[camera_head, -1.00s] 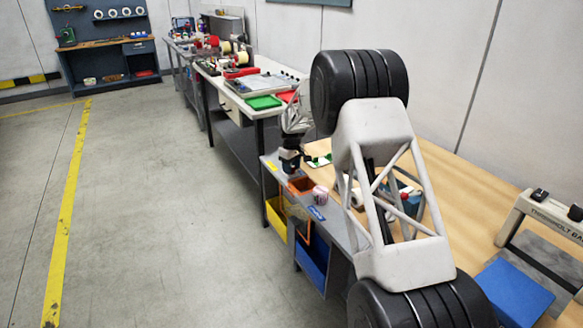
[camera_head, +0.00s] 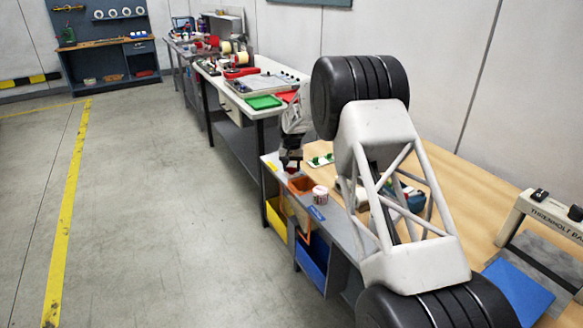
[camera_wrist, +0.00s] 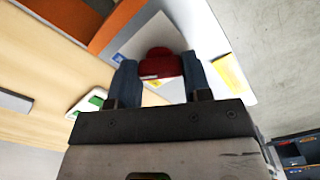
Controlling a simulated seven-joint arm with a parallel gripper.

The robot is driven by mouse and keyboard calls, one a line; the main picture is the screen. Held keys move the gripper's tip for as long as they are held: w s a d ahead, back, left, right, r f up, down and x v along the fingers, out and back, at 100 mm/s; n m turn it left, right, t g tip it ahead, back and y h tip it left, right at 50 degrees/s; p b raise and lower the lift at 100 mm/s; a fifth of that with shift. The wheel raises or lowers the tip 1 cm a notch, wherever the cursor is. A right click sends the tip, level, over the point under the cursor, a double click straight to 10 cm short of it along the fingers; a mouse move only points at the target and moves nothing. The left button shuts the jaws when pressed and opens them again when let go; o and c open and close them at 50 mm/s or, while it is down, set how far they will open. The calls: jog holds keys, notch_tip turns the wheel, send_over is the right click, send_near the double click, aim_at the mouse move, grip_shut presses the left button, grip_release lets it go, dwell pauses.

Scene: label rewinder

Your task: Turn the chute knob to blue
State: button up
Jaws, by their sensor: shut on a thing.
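The chute knob (camera_wrist: 160,64) is red and sits between the two dark blue fingers of my gripper (camera_wrist: 160,80) in the wrist view. The gripper is shut on it. In the head view my gripper (camera_head: 290,162) is at the far end of the grey chute stand, and the knob is hidden there. The orange chute (camera_head: 301,185) lies just in front of it, with a yellow label (camera_head: 272,167) on one side and a blue label (camera_head: 316,212) on the other. I cannot tell which label the knob points to.
A yellow bin (camera_head: 277,220) and a blue bin (camera_head: 312,268) hang below the chute. A small label roll (camera_head: 320,195) stands beside the chute. The floor to the left is clear.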

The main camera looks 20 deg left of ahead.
jog(key=shift+m, duration=0.5)
jog(key=o, duration=0.9)
jog(key=shift+r, duration=3.9)
